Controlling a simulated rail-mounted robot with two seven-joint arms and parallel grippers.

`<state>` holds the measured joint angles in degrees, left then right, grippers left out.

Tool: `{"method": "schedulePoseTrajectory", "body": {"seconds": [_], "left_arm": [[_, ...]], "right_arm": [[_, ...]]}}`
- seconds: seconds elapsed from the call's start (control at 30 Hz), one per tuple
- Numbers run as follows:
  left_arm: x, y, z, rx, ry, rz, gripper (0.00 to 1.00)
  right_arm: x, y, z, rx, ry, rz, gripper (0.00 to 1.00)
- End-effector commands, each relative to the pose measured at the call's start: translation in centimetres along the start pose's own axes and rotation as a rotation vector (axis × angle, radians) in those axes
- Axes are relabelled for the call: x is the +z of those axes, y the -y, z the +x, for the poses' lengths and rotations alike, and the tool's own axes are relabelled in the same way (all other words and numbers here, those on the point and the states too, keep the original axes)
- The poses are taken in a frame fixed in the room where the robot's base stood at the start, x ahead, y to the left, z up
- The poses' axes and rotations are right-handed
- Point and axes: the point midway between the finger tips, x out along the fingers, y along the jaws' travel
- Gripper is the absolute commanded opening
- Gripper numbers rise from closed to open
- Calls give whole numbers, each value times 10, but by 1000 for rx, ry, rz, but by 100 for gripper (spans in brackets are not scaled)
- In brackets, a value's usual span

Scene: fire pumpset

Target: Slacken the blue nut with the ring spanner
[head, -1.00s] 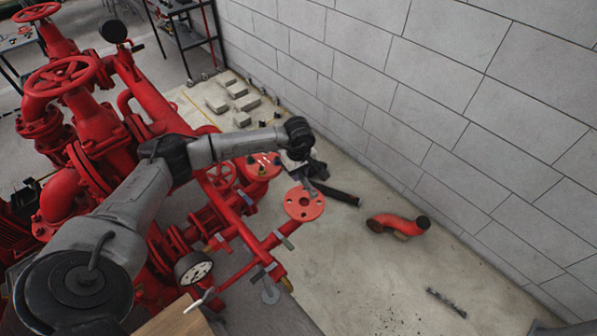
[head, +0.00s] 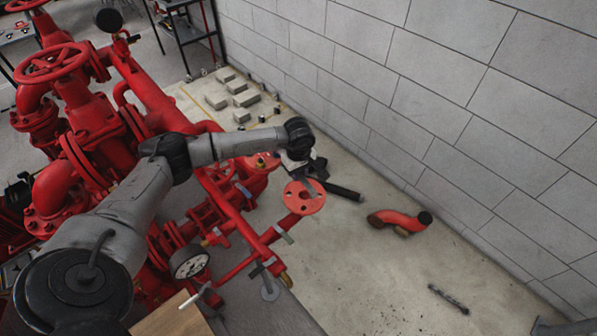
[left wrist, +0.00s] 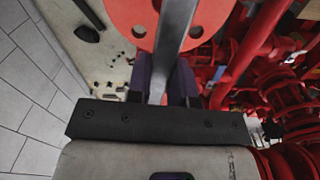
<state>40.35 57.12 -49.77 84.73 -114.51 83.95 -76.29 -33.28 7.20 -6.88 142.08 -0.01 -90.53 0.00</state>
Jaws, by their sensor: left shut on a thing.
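My left gripper (head: 308,172) is at the far end of the left arm, above the pipework. In the left wrist view its fingers (left wrist: 160,82) are shut on the grey, bar-like ring spanner (left wrist: 174,35). The spanner (head: 317,186) extends over a round red flange with bolt holes (head: 301,204), which also fills the top of the left wrist view (left wrist: 128,14). The spanner's ring end is not visible in the left wrist view. I cannot make out the blue nut clearly; a second red flange behind the wrist is partly hidden. My right gripper is not in view.
Red pipes and valves fill the left, with a pressure gauge (head: 189,262) in front. A black handle-like object (head: 343,192) shows beside the gripper. A red pipe elbow (head: 397,219) lies on the open floor to the right. A grey block wall (head: 430,100) stands behind.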

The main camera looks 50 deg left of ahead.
Motion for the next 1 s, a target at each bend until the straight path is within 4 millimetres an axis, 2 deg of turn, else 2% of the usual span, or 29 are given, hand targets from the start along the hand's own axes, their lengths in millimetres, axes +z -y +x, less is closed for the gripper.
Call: {"method": "schedulePoseTrajectory", "body": {"seconds": [1.0], "left_arm": [[0,0,18,1,0,0,0]], "right_arm": [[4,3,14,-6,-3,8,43]]}}
